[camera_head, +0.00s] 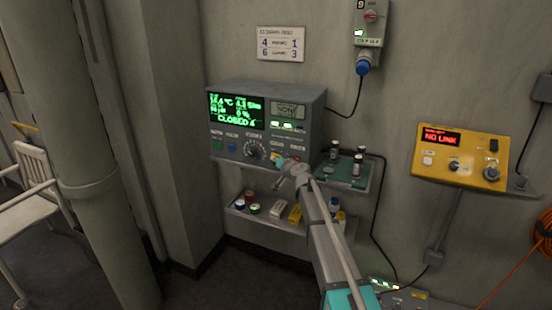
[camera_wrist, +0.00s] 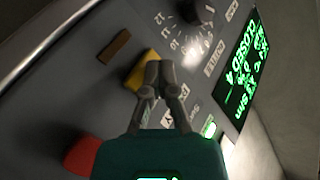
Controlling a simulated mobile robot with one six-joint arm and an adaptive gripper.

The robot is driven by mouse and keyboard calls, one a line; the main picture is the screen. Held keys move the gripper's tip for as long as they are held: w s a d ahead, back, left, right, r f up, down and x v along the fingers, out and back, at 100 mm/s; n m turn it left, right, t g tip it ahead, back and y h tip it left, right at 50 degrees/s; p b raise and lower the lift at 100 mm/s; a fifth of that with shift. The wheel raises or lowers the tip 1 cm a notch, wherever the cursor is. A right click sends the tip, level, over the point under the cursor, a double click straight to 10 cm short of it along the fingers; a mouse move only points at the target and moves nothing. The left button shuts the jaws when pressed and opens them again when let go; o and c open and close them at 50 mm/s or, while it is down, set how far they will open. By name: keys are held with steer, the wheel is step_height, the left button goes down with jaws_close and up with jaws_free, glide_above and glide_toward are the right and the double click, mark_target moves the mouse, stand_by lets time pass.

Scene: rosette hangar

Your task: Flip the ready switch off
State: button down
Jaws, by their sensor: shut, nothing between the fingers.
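The grey control box (camera_head: 268,120) hangs on the wall, with a lit green screen (camera_head: 236,108) that reads CLOSED and some values. My gripper (camera_head: 279,163) is at the lower right of its front face. In the wrist view my gripper (camera_wrist: 152,75) is shut and empty, its fingertips in front of or against a yellow control (camera_wrist: 142,68); I cannot tell whether they touch. A brown bar-like control (camera_wrist: 115,46) lies beside the yellow one, and a red control (camera_wrist: 82,155) is at the lower left. I cannot read which control is labelled ready.
A black dial (camera_head: 255,149) is on the box, left of my gripper. A small shelf (camera_head: 345,172) with several bottle-like items is to the right, and a lower shelf (camera_head: 265,219) holds small containers. A yellow panel (camera_head: 459,157) showing NO LINK is farther right.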

steer(key=shift+d, duration=0.2)
steer(key=shift+s, duration=0.25)
steer(key=shift+s+a, duration=0.1)
steer(key=shift+s, duration=0.05)
stand_by(0.4)
steer(key=shift+s+a, duration=0.2)
steer(key=shift+s, duration=0.6)
steer(key=shift+s+a, duration=0.15)
steer(key=shift+s, duration=0.65)
steer(key=shift+s+a, duration=0.2)
steer(key=shift+s, duration=0.6)
